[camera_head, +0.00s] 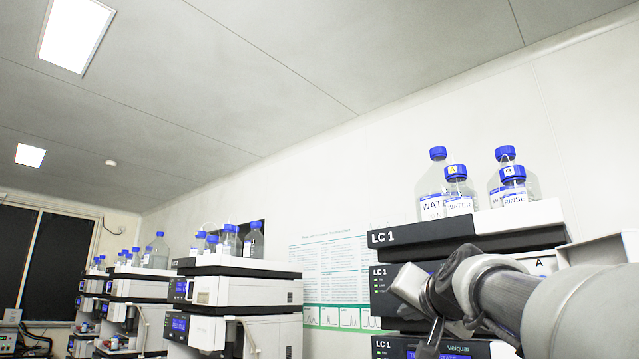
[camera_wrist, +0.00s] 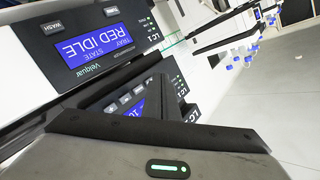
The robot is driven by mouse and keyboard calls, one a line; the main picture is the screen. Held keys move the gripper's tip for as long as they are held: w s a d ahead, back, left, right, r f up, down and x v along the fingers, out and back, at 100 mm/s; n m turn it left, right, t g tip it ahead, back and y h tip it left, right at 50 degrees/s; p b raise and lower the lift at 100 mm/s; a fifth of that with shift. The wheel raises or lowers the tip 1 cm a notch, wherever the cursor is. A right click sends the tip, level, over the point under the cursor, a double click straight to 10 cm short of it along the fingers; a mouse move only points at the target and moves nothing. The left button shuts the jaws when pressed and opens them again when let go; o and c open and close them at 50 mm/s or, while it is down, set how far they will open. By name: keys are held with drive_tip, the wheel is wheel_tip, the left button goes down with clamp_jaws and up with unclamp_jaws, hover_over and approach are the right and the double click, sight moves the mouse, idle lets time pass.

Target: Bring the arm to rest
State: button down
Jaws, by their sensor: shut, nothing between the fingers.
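My arm comes in from the lower right of the head view, in front of the LC 1 stack (camera_head: 398,238). My gripper (camera_wrist: 164,92) shows in the wrist view as a dark upright shape above the grey housing with a green light. It is shut and empty. In the head view the fingertips are hard to make out among the dark parts at the bottom edge.
Clear bottles with blue caps, such as the WATER bottle (camera_head: 457,190), stand on top of the LC 1 stack near my arm. More instrument stacks (camera_head: 243,291) with bottles stand to the left. A printed poster (camera_head: 330,268) hangs on the wall. The space above the stacks is free.

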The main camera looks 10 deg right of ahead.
drive_tip(key=shift+s+a+r, duration=0.15)
drive_tip(key=shift+s+r, duration=0.05)
drive_tip(key=shift+r, duration=0.3)
